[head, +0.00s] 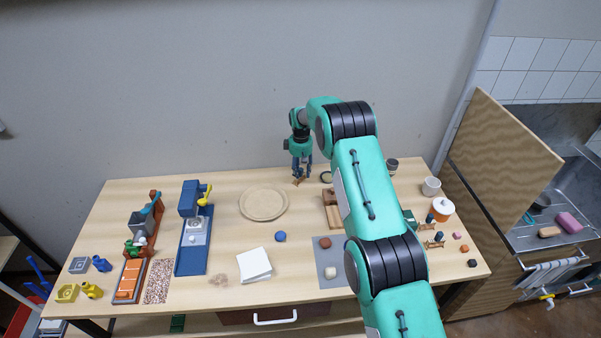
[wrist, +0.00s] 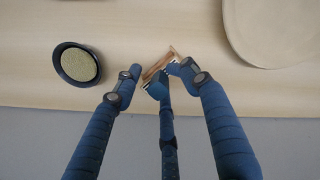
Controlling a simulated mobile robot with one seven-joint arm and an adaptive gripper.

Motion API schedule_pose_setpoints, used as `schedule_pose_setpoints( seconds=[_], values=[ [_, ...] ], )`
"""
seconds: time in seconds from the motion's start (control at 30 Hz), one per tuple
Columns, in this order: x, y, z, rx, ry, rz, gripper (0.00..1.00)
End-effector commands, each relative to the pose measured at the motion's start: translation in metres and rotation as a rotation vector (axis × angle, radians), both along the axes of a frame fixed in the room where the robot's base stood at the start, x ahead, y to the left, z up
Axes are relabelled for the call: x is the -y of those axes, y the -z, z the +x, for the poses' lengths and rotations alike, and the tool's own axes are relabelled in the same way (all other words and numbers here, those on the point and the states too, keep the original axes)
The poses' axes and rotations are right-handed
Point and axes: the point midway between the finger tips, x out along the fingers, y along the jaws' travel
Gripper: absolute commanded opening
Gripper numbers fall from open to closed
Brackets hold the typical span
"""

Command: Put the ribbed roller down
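My gripper (head: 301,174) points down over the back of the table, in front of the wall. A small brown wooden-looking piece (head: 299,182) shows right at its fingertips, low over or on the tabletop. In the wrist view my gripper's blue fingers (wrist: 158,72) come close around this piece (wrist: 158,63), which lies at a slant. The right and middle fingertips overlap it; a small gap shows by the left one. I cannot make out ribs, so I cannot tell whether it is the ribbed roller. Whether it is gripped or resting on the table is unclear.
A round board (head: 263,203) lies to the left of my gripper, and a dark round dish (head: 326,177) close to its right. A wooden tray (head: 333,215) and white-lidded jar (head: 441,209) stand further right. Bare tabletop lies between the round board and my gripper.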

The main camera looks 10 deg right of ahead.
Motion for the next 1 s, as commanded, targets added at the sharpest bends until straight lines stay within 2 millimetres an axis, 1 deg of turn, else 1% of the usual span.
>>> schedule_pose_setpoints(
  seconds=[0.03, 0.17, 0.27, 0.37, 0.53, 0.8, 1.0],
  values=[
    [0.002, 0.006, -0.003, -0.007, 0.0, -0.002, 0.35],
    [0.002, 0.002, -0.003, -0.006, 0.0, -0.001, 0.35],
    [0.002, -0.004, -0.002, -0.006, 0.0, -0.001, 0.35],
    [0.001, -0.015, -0.001, -0.002, 0.0, -0.001, 0.35],
    [0.001, -0.039, 0.0, 0.001, 0.0, 0.0, 0.35],
    [0.001, -0.088, 0.001, 0.003, 0.0, 0.0, 0.35],
    [0.001, -0.116, 0.001, 0.003, 0.0, 0.0, 0.35]
  ],
)
